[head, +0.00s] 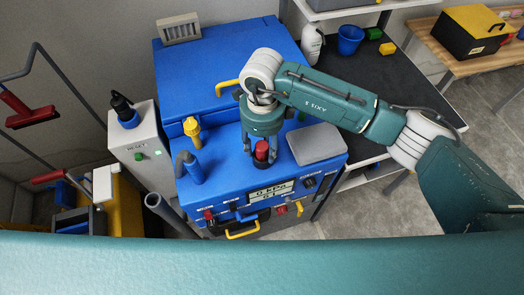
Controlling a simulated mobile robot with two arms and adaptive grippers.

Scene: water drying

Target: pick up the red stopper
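The red stopper (262,150) stands upright on the top of the blue machine (225,188), on a dark base. My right gripper (263,158) hangs directly over it, pointing down, with its dark fingers around or just beside the stopper. I cannot tell whether the fingers touch it, as the wrist hides part of them. My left gripper is not in view.
A grey flat plate (317,144) lies right of the stopper. A black table (372,80) behind holds a white bottle (311,45) and a blue bucket (350,39).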

